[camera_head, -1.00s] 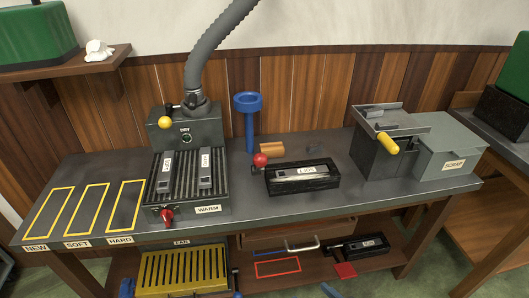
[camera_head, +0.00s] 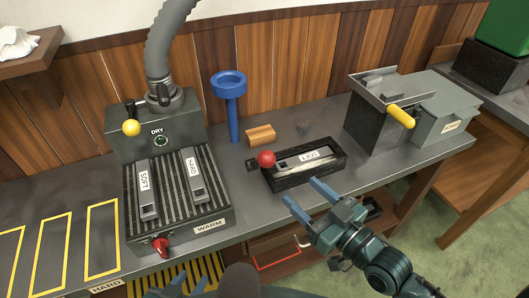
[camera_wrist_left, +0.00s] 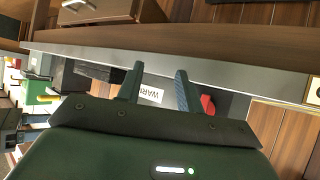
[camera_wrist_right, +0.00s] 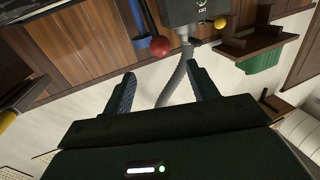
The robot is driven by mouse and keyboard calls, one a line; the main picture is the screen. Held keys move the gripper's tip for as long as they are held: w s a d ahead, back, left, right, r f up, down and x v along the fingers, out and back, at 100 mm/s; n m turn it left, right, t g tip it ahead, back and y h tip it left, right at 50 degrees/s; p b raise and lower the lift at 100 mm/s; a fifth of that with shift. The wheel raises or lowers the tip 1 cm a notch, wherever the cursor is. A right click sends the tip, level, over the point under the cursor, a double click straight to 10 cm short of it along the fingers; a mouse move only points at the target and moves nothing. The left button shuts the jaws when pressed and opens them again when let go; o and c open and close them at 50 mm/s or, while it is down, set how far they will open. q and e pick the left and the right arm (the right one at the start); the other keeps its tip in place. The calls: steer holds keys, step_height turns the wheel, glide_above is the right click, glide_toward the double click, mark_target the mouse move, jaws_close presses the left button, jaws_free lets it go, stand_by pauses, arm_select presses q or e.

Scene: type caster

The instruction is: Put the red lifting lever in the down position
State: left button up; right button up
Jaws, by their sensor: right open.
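The red lifting lever, a red ball knob (camera_head: 266,158), stands at the left end of the black mould box (camera_head: 330,168) on the bench. The red ball also shows in the right wrist view (camera_wrist_right: 160,46), ahead of the fingers, on a dark rod. My right gripper (camera_head: 302,192) is open and empty, in front of the mould box and apart from the lever.
The ribbed warmer (camera_head: 215,212) with two grey labelled bars and a red knob (camera_head: 160,246) is at left. A blue funnel stand (camera_head: 231,110) and a wooden block (camera_head: 261,136) are behind the lever. A machine with a yellow handle (camera_head: 400,117) stands at right.

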mark_target(272, 165)
steer(key=p+x, duration=0.1)
steer(key=x, duration=1.2)
jaws_close()
